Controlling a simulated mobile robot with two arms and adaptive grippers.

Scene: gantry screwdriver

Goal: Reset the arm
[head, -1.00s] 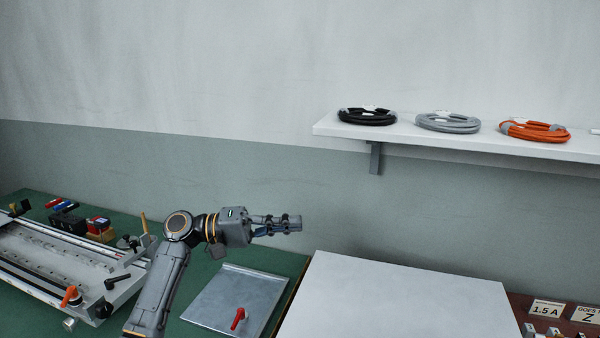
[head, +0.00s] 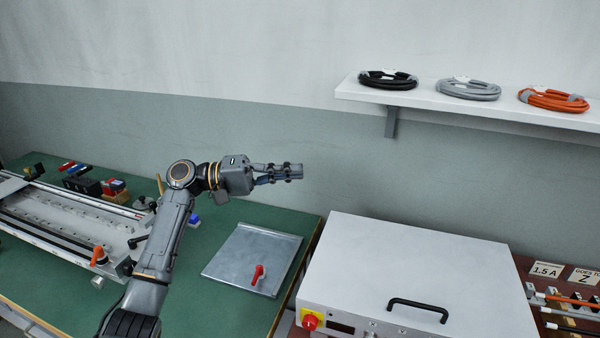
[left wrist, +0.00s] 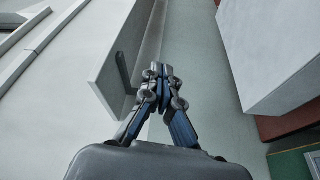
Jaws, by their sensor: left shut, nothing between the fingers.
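My left arm comes in from the lower left in the head view. Its gripper (head: 290,172) points to the right, raised above the green bench, and is shut with nothing in it. In the left wrist view the gripper's fingertips (left wrist: 160,72) meet, with no object between them. A metal plate (head: 240,260) with a red-handled tool (head: 258,274) on it lies on the bench below the gripper. My right gripper does not show.
A white cabinet (head: 400,265) with a black handle stands right of the green bench (head: 200,300). A shelf (head: 450,103) with black, grey and orange cable coils is on the wall. A metal rail fixture (head: 70,215) lies at left. The air around the gripper is clear.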

